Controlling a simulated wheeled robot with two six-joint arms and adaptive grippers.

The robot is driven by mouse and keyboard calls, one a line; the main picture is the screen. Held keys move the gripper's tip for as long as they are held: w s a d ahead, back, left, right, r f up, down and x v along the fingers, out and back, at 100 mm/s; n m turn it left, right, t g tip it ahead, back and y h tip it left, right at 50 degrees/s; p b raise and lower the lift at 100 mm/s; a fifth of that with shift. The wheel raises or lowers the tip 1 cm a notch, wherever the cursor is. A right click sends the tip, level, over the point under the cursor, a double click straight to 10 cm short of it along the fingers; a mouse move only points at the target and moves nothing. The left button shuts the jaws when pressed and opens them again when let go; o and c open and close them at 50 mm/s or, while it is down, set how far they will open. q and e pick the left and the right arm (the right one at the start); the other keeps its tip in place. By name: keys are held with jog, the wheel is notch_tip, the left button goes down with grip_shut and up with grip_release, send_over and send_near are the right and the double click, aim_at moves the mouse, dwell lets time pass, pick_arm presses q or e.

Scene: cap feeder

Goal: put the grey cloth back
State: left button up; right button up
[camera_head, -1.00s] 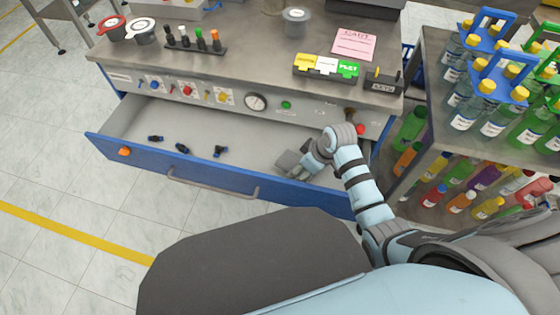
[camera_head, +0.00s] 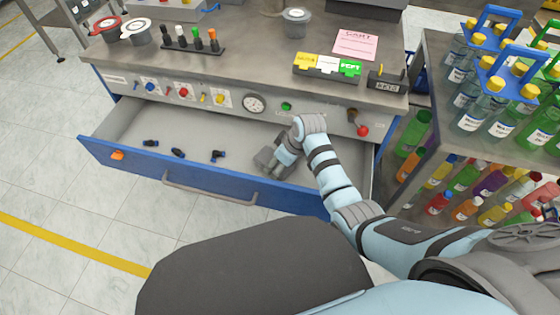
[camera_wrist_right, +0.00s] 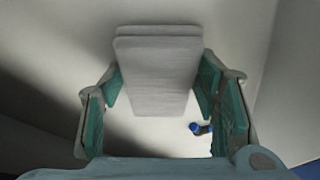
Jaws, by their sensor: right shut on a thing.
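The grey cloth (camera_wrist_right: 158,72) is a folded pad between the fingers of my right gripper (camera_wrist_right: 160,85) in the right wrist view. The gripper is shut on it, with a green-padded finger at each side. In the head view my right gripper (camera_head: 272,160) reaches down into the right part of the open drawer (camera_head: 230,130). The cloth is hard to tell from the gripper there. Whether the cloth touches the drawer floor is unclear. My left gripper is not in view.
Several small dark fittings lie in the drawer left of my gripper, one of them a fitting (camera_head: 217,155). The drawer's blue front (camera_head: 220,178) is nearest me. A shelf of bottles (camera_head: 480,110) stands at the right. The drawer floor between has free room.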

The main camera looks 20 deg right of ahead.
jog(key=shift+f, duration=0.35)
jog(key=o, duration=1.3)
jog(key=shift+o, duration=1.3)
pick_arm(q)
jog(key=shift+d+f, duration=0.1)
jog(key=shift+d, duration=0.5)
pick_arm(e)
jog(key=shift+r, duration=0.1)
